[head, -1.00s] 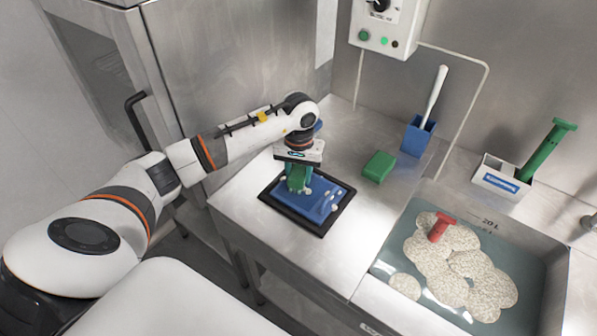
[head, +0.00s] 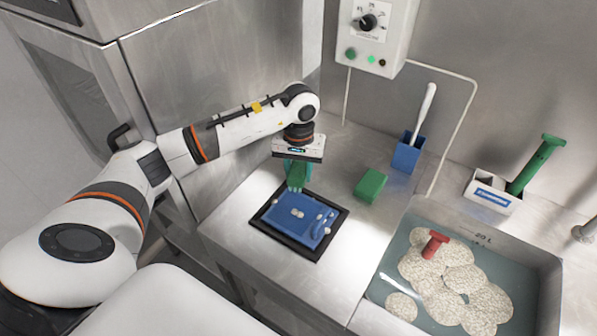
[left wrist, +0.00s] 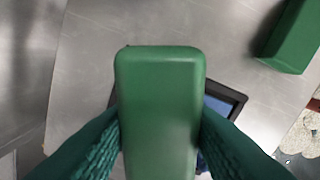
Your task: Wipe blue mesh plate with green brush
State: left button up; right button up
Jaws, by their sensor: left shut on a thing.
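The blue mesh plate (head: 283,212) lies flat in a black frame (head: 262,226) on the steel counter, with several pale bits on it. My left gripper (head: 296,178) is above the plate's far edge, pointing down. In the left wrist view its teal fingers (left wrist: 160,125) are shut on the green brush (left wrist: 160,75), one finger on each side. The brush hides most of the plate there. I cannot tell whether the brush touches the plate; its underside is hidden. My right gripper is not in view.
A green block (head: 370,186) lies right of the plate. Behind it is a blue holder (head: 406,157) with a white-handled tool. A sink (head: 395,262) holds several speckled discs and a red object (head: 434,244). A white box (head: 490,192) and green tool (head: 536,163) stand behind it.

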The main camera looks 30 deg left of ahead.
pick_arm(q)
jog(key=shift+s+r+p, duration=0.1)
jog(key=shift+r+p, duration=0.25)
jog(key=shift+r, duration=0.7)
